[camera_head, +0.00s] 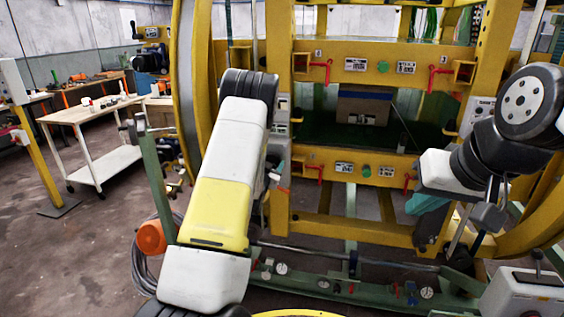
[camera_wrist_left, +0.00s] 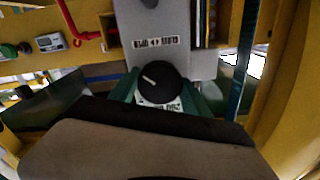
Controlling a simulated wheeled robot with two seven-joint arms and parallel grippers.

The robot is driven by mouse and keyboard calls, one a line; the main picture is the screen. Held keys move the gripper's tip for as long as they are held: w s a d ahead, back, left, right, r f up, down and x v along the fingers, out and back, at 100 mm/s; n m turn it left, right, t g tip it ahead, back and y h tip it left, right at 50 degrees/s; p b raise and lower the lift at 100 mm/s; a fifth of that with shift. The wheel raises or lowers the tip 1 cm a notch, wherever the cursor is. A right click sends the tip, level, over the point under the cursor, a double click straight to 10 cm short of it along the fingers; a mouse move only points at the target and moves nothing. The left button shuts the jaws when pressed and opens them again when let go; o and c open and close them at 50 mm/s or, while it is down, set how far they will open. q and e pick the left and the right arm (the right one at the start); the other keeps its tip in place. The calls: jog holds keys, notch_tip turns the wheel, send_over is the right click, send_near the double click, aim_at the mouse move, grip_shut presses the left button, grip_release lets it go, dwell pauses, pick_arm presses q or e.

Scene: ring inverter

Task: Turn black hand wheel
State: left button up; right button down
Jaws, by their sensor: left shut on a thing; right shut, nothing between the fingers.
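The black hand wheel (camera_wrist_left: 165,86) is a round knob with a white pointer mark, on a grey panel (camera_wrist_left: 150,20) in the left wrist view. My left gripper (camera_wrist_left: 158,96) has its green fingers on either side of the wheel and is shut on it. The pointer slants up and to the left. In the head view my left arm covers the wheel, and only a little of my left gripper (camera_head: 276,170) shows beside the yellow frame. My right gripper (camera_head: 426,204) is shut and empty, in front of the frame's right side.
The yellow ring frame (camera_head: 320,225) fills the middle, with red handles (camera_head: 328,72) and green buttons (camera_head: 383,66). A green base rail with gauges (camera_head: 281,268) runs low in front. A white workbench (camera_head: 92,112) stands at left, with open floor (camera_head: 75,250) before it.

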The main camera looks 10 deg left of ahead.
pick_arm(q)
jog(key=m, duration=0.7)
jog(key=shift+f, duration=0.1)
dwell(0.5)
jog(key=o, duration=1.4)
jog(key=s, duration=0.8)
jog(key=shift+w+a, duration=0.1)
jog(key=shift+a, duration=0.05)
